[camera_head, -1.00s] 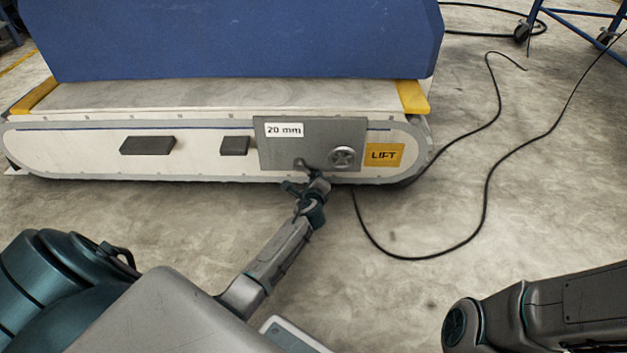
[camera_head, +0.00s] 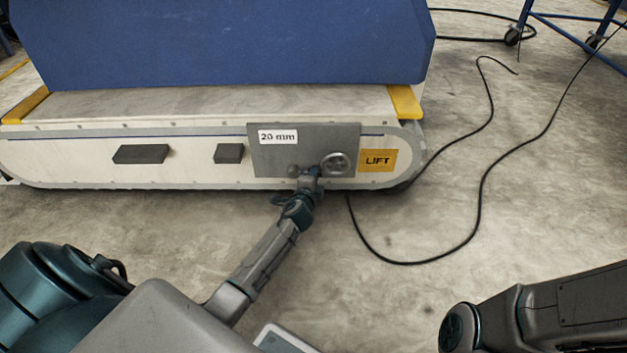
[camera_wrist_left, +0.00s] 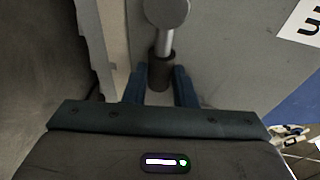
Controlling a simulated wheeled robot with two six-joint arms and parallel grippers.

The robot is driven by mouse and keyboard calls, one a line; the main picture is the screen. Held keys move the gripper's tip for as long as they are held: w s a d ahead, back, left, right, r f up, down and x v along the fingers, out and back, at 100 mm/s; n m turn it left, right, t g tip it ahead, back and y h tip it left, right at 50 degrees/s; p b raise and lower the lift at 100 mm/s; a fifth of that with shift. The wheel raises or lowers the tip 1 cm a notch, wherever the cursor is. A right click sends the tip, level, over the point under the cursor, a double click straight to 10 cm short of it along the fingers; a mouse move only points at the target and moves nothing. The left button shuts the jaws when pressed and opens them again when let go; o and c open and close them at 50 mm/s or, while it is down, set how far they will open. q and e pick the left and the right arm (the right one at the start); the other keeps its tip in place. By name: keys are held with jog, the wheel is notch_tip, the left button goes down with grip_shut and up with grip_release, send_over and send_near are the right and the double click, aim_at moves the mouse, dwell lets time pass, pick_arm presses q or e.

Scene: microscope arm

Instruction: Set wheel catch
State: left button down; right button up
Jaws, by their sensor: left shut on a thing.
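A grey plate (camera_head: 262,158) with a "20 mm" label is on the side of the white tracked base. In the left wrist view the catch lever (camera_wrist_left: 163,45) shows as a grey round hub, a silver rod and a dark sleeve. My left gripper (camera_head: 311,177) is at the plate's lower edge; its blue fingers (camera_wrist_left: 160,85) are shut around the dark sleeve. My right arm shows at lower right; its gripper is out of view.
An orange LIFT label (camera_head: 378,160) is right of the plate. Two dark blocks (camera_head: 140,154) stick out of the base at left. A black cable (camera_head: 480,200) lies on the floor at right. A blue frame on castors (camera_head: 560,28) stands at far right.

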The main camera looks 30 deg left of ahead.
dwell(0.3)
pick_arm(q)
jog(key=c, duration=1.2)
grip_release()
jog(key=p+v, duration=0.4)
jog(key=v, duration=0.7)
